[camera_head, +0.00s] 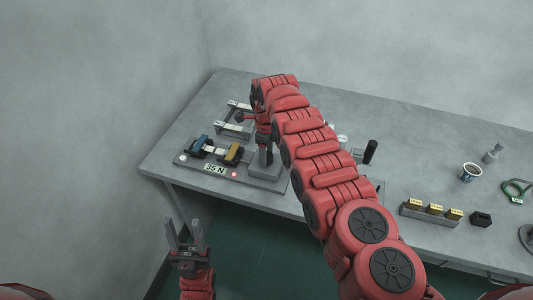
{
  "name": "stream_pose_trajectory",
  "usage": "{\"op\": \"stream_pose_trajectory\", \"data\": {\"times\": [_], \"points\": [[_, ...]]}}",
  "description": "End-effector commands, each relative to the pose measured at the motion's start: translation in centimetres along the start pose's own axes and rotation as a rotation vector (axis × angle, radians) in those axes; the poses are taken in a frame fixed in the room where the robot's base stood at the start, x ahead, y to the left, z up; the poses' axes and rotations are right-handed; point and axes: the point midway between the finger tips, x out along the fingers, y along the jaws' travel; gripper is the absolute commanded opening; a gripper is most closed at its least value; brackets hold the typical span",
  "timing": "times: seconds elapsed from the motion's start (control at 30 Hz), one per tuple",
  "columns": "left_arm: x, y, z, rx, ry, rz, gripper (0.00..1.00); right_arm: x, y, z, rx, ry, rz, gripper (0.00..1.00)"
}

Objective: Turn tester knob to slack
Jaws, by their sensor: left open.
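The tester (192,163) is a grey unit at the left end of the table, with a blue clamp (197,143), a yellow clamp (234,154), a pale strip between them, a "35 N" display (215,168) and a red light. I cannot clearly make out the knob; my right arm covers part of this area. My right gripper (266,152) points down just right of the tester, above a grey block (267,171). Its fingers are too small and dark to judge, and contact is unclear. My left gripper (184,234) is open and empty, in front of and below the table edge.
A grey frame with white bars (236,128) stands behind the tester.

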Motion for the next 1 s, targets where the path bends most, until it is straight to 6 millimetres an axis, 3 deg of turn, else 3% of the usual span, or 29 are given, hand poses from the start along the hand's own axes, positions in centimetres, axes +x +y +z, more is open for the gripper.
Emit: {"op": "stream_pose_trajectory", "data": {"times": [0.03,0.27,0.67,1.0], "points": [[0.0,0.0,0.0,0.0,0.0,0.0,0.5,0.0,0.0,0.0,0.0,0.0,0.0,0.41],[0.0,0.0,0.0,0.0,0.0,0.0,0.5,0.0,0.0,0.0,0.0,-0.001,0.0,0.0],[-0.2,0.0,0.0,0.0,0.0,0.0,0.5,0.0,0.0,0.1,-0.083,-0.001,0.0,0.0],[-1.1,0.1,0.2,0.0,0.0,0.0,0.5,0.2,-0.1,0.1,-0.355,-0.002,-0.002,0.0]]}}
